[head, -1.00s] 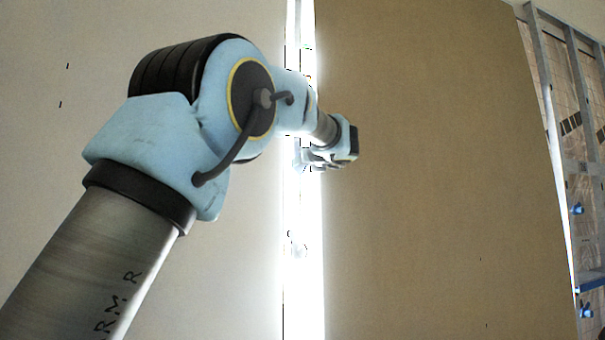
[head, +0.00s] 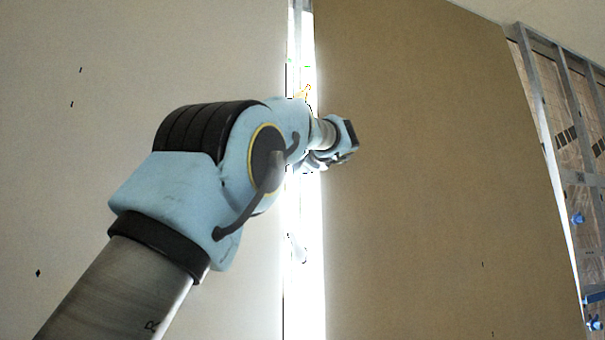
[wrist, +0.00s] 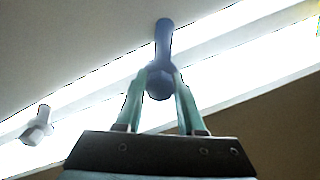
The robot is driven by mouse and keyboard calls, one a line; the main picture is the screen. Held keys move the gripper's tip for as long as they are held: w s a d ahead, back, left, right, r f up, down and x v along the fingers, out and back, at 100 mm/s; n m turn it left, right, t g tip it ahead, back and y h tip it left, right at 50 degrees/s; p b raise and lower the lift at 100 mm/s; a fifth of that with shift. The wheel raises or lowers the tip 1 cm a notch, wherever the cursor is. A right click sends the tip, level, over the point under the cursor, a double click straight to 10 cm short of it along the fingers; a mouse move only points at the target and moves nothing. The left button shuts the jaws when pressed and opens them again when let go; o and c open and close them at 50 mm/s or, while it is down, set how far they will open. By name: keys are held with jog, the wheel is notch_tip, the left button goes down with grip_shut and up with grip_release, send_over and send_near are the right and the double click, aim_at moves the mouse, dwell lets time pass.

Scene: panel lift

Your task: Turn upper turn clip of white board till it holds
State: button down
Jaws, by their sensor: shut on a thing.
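The white board (head: 150,60) fills the left of the head view; it also shows at the upper left of the wrist view (wrist: 70,50). In the wrist view my gripper (wrist: 161,72) is shut on the round knob of a blue turn clip (wrist: 160,84). The clip's arm points up in the picture, and its tip overlaps the white board's edge. In the head view my gripper (head: 328,160) is at the bright gap beside the board, and the held clip is hidden. A second, pale clip (wrist: 38,125) is at the left of the wrist view.
A brown board (head: 430,170) stands right of the bright gap (head: 305,230); its surface is clear. A pale clip (head: 297,248) shows faintly lower in the gap. A metal stud frame (head: 550,110) with blue clips (head: 578,219) is at the far right.

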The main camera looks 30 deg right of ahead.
jog(key=n+b, duration=0.2)
jog(key=n, duration=0.3)
jog(key=shift+f+n, duration=0.15)
jog(key=shift+n, duration=0.25)
dwell(0.4)
jog(key=c, duration=0.8)
grip_release()
jog(key=shift+s+b, duration=0.1)
jog(key=shift+b, duration=0.2)
jog(key=s+b, duration=0.1)
jog(key=s, duration=0.2)
jog(key=s+a+b, duration=0.1)
jog(key=s+b, duration=0.1)
jog(key=s, duration=0.2)
jog(key=s+b, duration=0.1)
jog(key=s, duration=0.2)
jog(key=shift+s+a, duration=0.2)
jog(key=shift+s, duration=0.05)
